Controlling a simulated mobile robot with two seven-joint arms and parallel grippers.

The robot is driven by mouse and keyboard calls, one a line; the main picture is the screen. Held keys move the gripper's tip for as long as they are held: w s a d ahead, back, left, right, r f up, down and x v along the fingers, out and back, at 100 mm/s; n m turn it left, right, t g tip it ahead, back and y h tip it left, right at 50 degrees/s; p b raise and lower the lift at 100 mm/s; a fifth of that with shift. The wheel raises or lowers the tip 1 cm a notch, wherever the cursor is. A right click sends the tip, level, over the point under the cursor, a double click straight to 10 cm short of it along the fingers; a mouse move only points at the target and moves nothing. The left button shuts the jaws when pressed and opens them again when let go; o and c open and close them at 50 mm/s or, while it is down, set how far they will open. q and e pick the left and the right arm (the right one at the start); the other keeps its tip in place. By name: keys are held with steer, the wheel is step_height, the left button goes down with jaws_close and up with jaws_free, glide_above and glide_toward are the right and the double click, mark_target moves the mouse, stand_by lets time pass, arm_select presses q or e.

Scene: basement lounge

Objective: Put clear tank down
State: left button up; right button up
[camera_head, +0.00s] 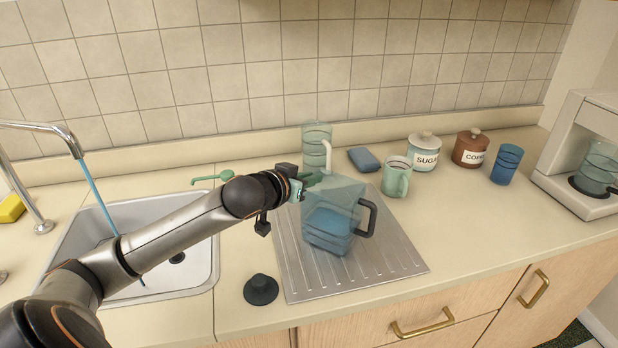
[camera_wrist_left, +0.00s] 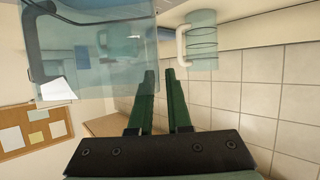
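The clear tank (camera_head: 335,215) is a see-through bluish container with a dark handle on its right and what looks like blue water inside. It appears to stand upright on the ribbed metal drainboard (camera_head: 390,268). My left gripper (camera_head: 312,181) is at the tank's back left upper edge. In the left wrist view, the tank (camera_wrist_left: 95,50) fills the upper left, and the green fingers (camera_wrist_left: 160,78) show a narrow gap between them. The fingertips are right beside the tank's edge; whether they touch it is unclear. My right gripper is not in view.
A clear cup with a pale handle (camera_head: 316,140) stands close behind the tank. A blue sponge (camera_head: 364,160), green mug (camera_head: 396,178), sugar jar (camera_head: 424,152), coffee jar (camera_head: 471,149) and blue cup (camera_head: 507,164) stand right. The sink (camera_head: 205,265) is left; a black plug (camera_head: 261,290) lies in front.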

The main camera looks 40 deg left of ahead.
arm_select(q)
steer(key=shift+o, duration=1.2)
steer(key=shift+r, duration=0.15)
steer(key=v, duration=1.2)
steer(key=shift+b, duration=0.3)
steer(key=o, duration=0.4)
steer(key=shift+c, duration=0.2)
